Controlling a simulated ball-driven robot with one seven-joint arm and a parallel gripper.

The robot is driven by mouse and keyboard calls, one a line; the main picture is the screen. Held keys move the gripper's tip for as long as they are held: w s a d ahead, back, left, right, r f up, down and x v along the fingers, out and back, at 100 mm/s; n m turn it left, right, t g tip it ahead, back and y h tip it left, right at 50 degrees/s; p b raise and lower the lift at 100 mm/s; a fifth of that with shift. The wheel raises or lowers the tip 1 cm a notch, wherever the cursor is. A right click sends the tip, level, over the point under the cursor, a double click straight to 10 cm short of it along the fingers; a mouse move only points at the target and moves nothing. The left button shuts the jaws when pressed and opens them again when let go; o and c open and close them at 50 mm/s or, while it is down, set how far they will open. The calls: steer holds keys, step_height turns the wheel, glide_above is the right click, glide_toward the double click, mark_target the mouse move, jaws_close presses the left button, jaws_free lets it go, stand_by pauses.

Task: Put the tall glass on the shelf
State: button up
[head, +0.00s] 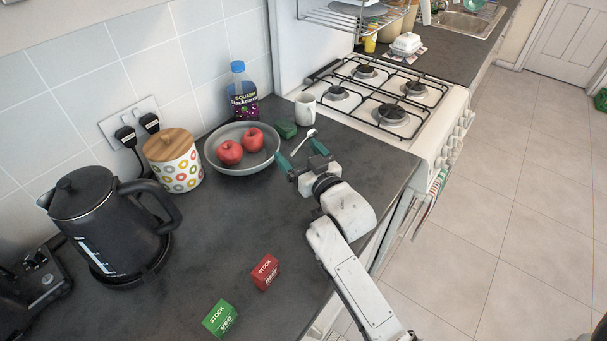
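I see no tall glass in the head view. My gripper (301,154) is over the dark counter (225,220), right of the fruit bowl. Its two green-tipped fingers are spread apart, with nothing seen held between them. A spoon (303,142) lies on the counter just beyond the fingers. A white mug (305,108) stands farther back, near the hob.
A black kettle (105,225), patterned jar (173,160), bowl (212,160) with apples and a bottle (242,90) line the wall. Red (265,272) and green (219,318) stock boxes lie in front.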

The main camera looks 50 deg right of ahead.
steer(key=c, duration=1.5)
steer(key=shift+r, duration=0.45)
steer(key=s+r, duration=0.1)
steer(key=r, duration=0.1)
steer(key=s+r, duration=0.2)
steer(key=r, duration=0.1)
steer(key=s+a+r+b, duration=0.1)
steer(key=r, duration=0.2)
steer(key=shift+s, duration=0.35)
steer(key=s+a+r+p, duration=0.2)
steer(key=s+r, duration=0.2)
steer(key=s, duration=0.5)
